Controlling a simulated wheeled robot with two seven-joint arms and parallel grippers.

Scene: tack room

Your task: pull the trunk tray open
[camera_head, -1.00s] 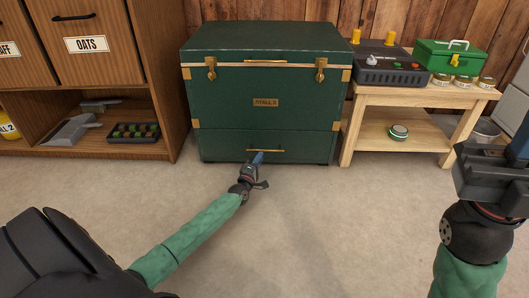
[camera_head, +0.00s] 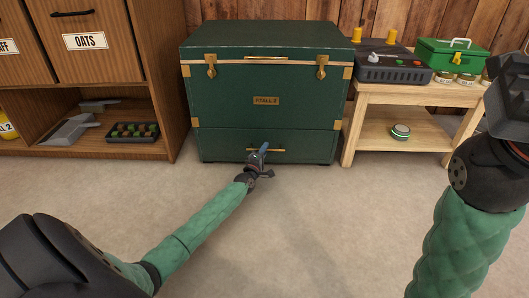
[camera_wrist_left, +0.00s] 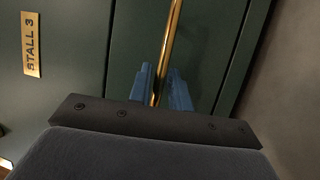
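The green trunk (camera_head: 265,80) with brass corners stands against the wall. Its bottom tray (camera_head: 220,143) sits flush with the trunk front and has a thin horizontal brass handle (camera_head: 278,150). My left gripper (camera_head: 264,149) is at the middle of that handle. In the left wrist view the handle (camera_wrist_left: 172,40) runs between the two blue fingers of the left gripper (camera_wrist_left: 163,86), which stand on either side of it with a gap; the fingers look open. My right gripper (camera_head: 508,100) is raised at the right edge, and its fingertips are out of frame.
A wooden shelf unit (camera_head: 165,80) stands close on the left, with a tray of small items (camera_head: 132,132). A low wooden bench (camera_head: 400,97) on the right bears a green toolbox (camera_head: 452,54) and a dark case (camera_head: 392,72). The floor (camera_head: 310,220) before the trunk is clear.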

